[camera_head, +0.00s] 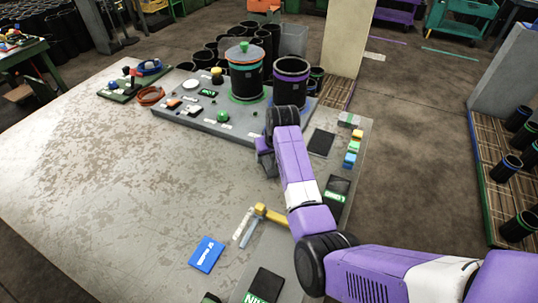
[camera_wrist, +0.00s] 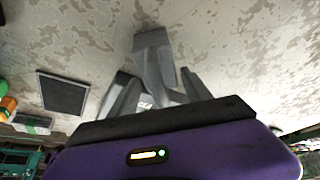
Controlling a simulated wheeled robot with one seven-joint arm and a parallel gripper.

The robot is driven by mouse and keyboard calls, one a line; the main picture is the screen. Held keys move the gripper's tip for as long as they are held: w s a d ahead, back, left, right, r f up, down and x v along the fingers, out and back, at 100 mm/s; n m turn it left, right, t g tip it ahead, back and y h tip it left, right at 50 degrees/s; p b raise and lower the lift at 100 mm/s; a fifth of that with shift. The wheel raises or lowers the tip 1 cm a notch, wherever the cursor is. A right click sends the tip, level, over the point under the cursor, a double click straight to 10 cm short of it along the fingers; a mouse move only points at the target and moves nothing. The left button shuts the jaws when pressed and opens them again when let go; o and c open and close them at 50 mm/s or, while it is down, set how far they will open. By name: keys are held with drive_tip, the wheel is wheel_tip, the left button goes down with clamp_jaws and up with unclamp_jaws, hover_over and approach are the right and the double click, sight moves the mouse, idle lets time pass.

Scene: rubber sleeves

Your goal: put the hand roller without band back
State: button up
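My gripper (camera_head: 267,160) is at the end of my purple arm, over the worn grey table in front of the raised grey board. In the wrist view the grey fingers of my gripper (camera_wrist: 155,75) are seen against the speckled tabletop. I cannot tell whether they are open or shut, or whether a grey piece between them is held. I cannot make out a hand roller for certain. A yellow-headed tool (camera_head: 262,210) with pale and grey bars lies at the table's near right, partly beside my arm.
The grey board (camera_head: 205,122) carries black sleeves, one with a purple band (camera_head: 291,82), a green knob (camera_head: 223,116) and small parts. A blue card (camera_head: 206,254) lies in front. A dark square pad (camera_head: 320,143) also shows in the wrist view (camera_wrist: 62,93).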

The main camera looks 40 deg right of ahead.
drive_tip(key=shift+o, duration=0.5)
drive_tip(key=shift+s+r, duration=0.1)
drive_tip(key=shift+r, duration=0.5)
drive_tip(key=v, duration=1.1)
drive_tip(key=shift+s+a, duration=0.1)
drive_tip(key=shift+s, duration=0.05)
